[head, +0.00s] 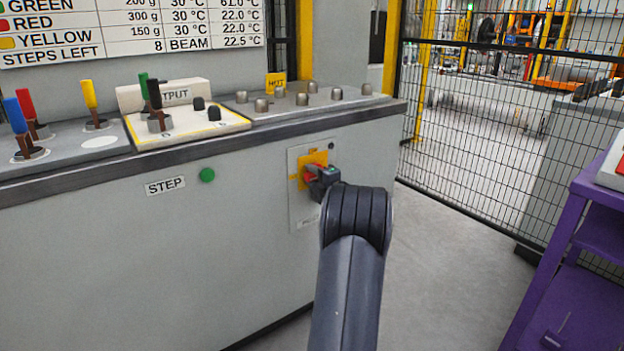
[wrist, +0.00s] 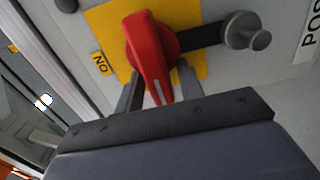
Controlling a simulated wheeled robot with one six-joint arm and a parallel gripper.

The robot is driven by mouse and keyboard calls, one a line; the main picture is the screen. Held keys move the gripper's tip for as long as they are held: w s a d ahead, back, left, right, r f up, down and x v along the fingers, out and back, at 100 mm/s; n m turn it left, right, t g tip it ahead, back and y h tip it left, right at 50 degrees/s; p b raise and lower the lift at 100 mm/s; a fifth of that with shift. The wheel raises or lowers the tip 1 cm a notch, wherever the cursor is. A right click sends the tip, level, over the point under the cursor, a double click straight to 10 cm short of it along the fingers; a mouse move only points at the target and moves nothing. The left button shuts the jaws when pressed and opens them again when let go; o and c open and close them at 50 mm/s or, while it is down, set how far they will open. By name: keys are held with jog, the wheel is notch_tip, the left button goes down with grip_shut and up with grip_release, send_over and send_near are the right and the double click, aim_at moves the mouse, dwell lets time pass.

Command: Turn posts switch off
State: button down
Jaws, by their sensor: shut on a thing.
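The posts switch is a red rotary handle (wrist: 148,45) on a yellow plate (wrist: 100,20), mounted on the grey cabinet's front. A white line on the handle's tip points toward my gripper in the wrist view. An "ON" label (wrist: 100,63) sits left of the handle there, and the handle does not point at it. My gripper (wrist: 160,84) has one finger on each side of the handle's tip and is shut on it. In the head view, my gripper (head: 322,178) partly covers the red handle (head: 310,173) and its yellow plate (head: 316,157).
A dark arm with a round grey knob (wrist: 240,32) sticks out beside the handle. A green button (head: 207,175) is left of the switch. The worktop above carries coloured pegs and an output tray (head: 180,135). A mesh fence (head: 480,130) and purple cart (head: 575,220) stand right.

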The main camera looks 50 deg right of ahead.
jog(key=shift+f, duration=0.1)
jog(key=c, duration=1.3)
grip_release()
jog(key=p+v, duration=0.2)
jog(key=v, duration=0.8)
jog(key=shift+s+a+p, duration=0.2)
jog(key=shift+s+p, duration=0.1)
jog(key=shift+s, duration=0.05)
